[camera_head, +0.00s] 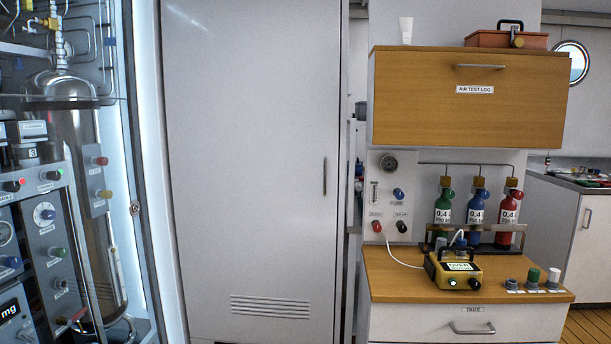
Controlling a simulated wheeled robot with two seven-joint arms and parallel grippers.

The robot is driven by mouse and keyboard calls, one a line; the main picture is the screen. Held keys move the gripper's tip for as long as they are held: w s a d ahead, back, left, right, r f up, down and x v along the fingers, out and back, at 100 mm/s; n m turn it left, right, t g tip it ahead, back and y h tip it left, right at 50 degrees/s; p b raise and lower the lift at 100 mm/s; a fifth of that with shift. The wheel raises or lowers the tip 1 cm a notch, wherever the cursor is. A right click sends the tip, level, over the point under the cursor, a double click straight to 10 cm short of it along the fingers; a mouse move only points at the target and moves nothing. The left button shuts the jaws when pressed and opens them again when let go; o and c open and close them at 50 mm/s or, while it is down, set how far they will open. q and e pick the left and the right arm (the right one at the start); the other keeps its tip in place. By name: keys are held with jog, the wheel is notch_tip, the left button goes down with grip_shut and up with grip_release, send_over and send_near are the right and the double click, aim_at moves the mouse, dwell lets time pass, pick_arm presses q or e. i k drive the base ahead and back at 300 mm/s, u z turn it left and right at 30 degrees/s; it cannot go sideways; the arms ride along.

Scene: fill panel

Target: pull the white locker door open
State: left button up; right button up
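The white locker door (250,150) is tall and fills the middle of the head view. It looks shut, with its right edge against the locker frame. A dark upright handle (325,176) sits near the door's right edge, about halfway up. A slotted vent (270,307) is low on the door. Neither of my grippers shows in the view, and nothing touches the handle.
A glass-fronted equipment cabinet (138,208) with a metal cylinder stands at the left. At the right are a wooden AIR TEST LOG cabinet (420,110), a wooden counter (400,285) with a yellow meter (455,268), and small green, blue and red bottles (508,212).

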aim_at(252, 87)
jog(key=u, duration=0.65)
jog(key=i, duration=2.1)
jog(key=z, duration=0.75)
